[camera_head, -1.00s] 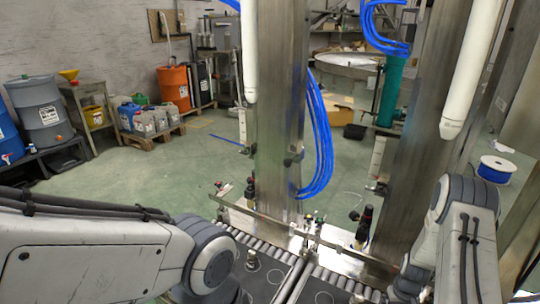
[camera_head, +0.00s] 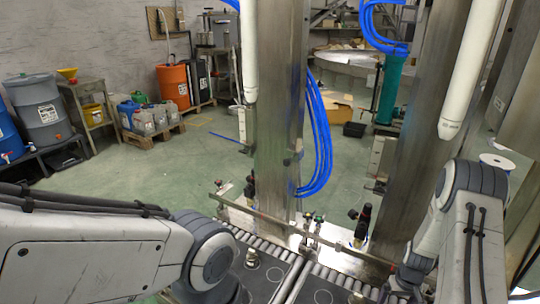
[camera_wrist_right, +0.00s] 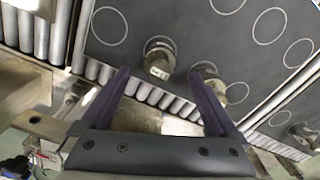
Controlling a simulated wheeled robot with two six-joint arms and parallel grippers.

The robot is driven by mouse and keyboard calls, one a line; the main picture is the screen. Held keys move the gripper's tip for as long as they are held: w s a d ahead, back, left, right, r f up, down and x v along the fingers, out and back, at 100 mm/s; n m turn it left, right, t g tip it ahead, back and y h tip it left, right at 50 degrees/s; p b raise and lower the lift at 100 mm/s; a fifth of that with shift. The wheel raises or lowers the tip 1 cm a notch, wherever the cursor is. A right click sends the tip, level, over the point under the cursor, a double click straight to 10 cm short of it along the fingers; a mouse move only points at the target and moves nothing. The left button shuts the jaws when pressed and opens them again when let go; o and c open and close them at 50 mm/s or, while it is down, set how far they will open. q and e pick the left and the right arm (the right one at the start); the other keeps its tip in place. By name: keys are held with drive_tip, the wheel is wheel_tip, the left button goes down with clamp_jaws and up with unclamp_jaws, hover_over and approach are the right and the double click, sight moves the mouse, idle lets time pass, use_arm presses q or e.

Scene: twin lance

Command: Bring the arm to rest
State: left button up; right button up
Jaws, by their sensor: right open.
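My right gripper (camera_wrist_right: 165,100) shows in the right wrist view with its two dark fingers spread wide and nothing between them. It hangs above the roller edge of a dark tray. Two small metal fittings stand on the tray beyond the fingers, one (camera_wrist_right: 159,58) near the middle and one (camera_wrist_right: 234,90) near the right fingertip. In the head view my right arm (camera_head: 462,215) comes in at the right, its hand out of sight low in the picture. My left arm (camera_head: 120,245) comes in from the left; its gripper is out of the picture.
Steel columns (camera_head: 281,110) with white lances (camera_head: 249,55) rise just ahead between the arms. Dark trays (camera_head: 270,272) with white circles and rollers lie below. Blue hoses (camera_head: 318,140) hang from the columns. Drums and crates stand far back left, with open floor before them.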

wheel_tip(320, 180, up, 4)
drive_tip(key=shift+p, duration=0.35)
wheel_tip(320, 180, down, 12)
drive_tip(key=b, duration=0.3)
drive_tip(key=shift+s, duration=0.1)
drive_tip(key=shift+r, duration=0.3)
wheel_tip(320, 180, up, 4)
drive_tip(key=shift+f+p, duration=0.1)
drive_tip(key=shift+p, duration=0.6)
drive_tip(key=s+d+r+p, duration=0.2)
drive_tip(key=s+d+r, duration=0.4)
drive_tip(key=s, duration=0.4)
drive_tip(key=a+b, duration=1)
drive_tip(key=b, duration=0.3)
drive_tip(key=w+a+r+n, duration=0.1)
drive_tip(key=w+a+r, duration=0.2)
drive_tip(key=w+a, duration=0.4)
drive_tip(key=shift+a+p, duration=0.45)
drive_tip(key=shift+a, duration=0.15)
drive_tip(key=shift+s, duration=0.1)
